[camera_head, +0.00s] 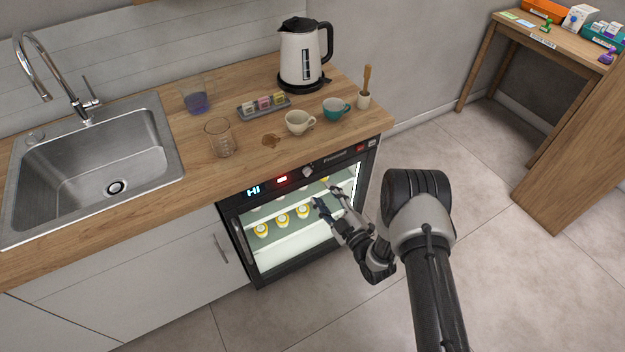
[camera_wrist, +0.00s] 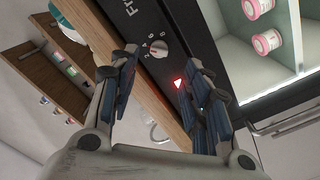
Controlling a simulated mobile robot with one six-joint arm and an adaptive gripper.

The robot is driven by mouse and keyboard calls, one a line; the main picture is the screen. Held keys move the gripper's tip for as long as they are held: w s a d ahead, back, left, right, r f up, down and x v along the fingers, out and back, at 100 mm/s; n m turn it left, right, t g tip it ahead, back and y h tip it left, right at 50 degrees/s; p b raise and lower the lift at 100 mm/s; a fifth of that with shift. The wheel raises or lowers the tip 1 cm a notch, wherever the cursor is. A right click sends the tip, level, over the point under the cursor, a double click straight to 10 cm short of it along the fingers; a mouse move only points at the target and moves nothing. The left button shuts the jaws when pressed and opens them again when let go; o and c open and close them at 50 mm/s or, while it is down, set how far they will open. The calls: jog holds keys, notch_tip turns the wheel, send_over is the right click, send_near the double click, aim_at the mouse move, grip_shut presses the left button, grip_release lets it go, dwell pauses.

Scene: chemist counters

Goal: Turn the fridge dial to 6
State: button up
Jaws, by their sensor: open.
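The fridge (camera_head: 240,235) is a black-framed unit with a lit glass front, built in under the wooden counter. Its dial (camera_head: 307,171) is a small light knob on the top panel, between a red light and the brand lettering. In the wrist view the dial (camera_wrist: 159,49) is pale and round, with small numbers beside it; I cannot read its setting surely. My gripper (camera_head: 326,195) is open and empty, in front of the fridge's glass, below and a little right of the dial. In the wrist view my gripper (camera_wrist: 155,75) has its fingers on either side of the dial, apart from it.
A display (camera_head: 254,190) reading "HI" and a red warning light (camera_head: 282,180) are on the panel. The counter above holds a beaker (camera_head: 219,138), a cream cup (camera_head: 299,122), a teal cup (camera_head: 335,109) and a kettle (camera_head: 300,55). The floor in front is clear.

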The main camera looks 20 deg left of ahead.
aim_at(308, 172)
jog(key=b+x, duration=0.2)
jog(key=x, duration=0.7)
jog(key=shift+c, duration=0.4)
grip_shut()
